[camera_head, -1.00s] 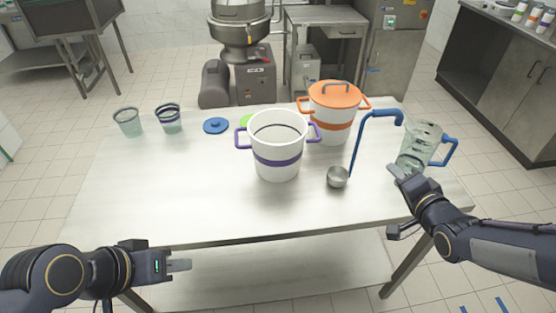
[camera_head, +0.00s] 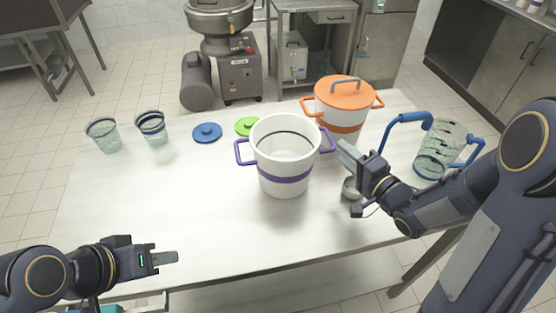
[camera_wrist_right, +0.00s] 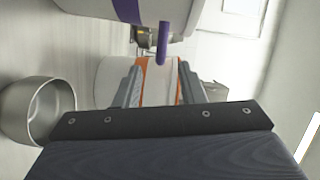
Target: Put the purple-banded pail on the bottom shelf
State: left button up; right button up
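The purple-banded pail (camera_head: 284,181) stands upright and uncovered on the table in the head view, with a purple handle on each side. Its white wall and purple band also show at the top of the right wrist view (camera_wrist_right: 90,8), with one purple handle (camera_wrist_right: 163,42). My right gripper (camera_head: 345,152) is close to the pail's right handle, its fingers (camera_wrist_right: 160,85) spread with nothing gripped. The handle appears just beyond the fingertips. My left gripper (camera_head: 165,259) is in front of the table at lower left; its finger gap is hidden. The bottom shelf (camera_head: 290,287) shows partly below the table's front edge.
The orange-lidded pot (camera_head: 340,115) stands just behind the pail. Two cups (camera_head: 104,135), a blue lid (camera_head: 207,133) and a green lid (camera_head: 247,126) lie left. The tabletop's front left is clear.

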aim_at(329, 138)
jog(key=p+x, duration=0.1)
jog(key=x, duration=0.6)
jog(key=shift+c, duration=0.2)
grip_shut()
jog(key=shift+r, duration=0.1)
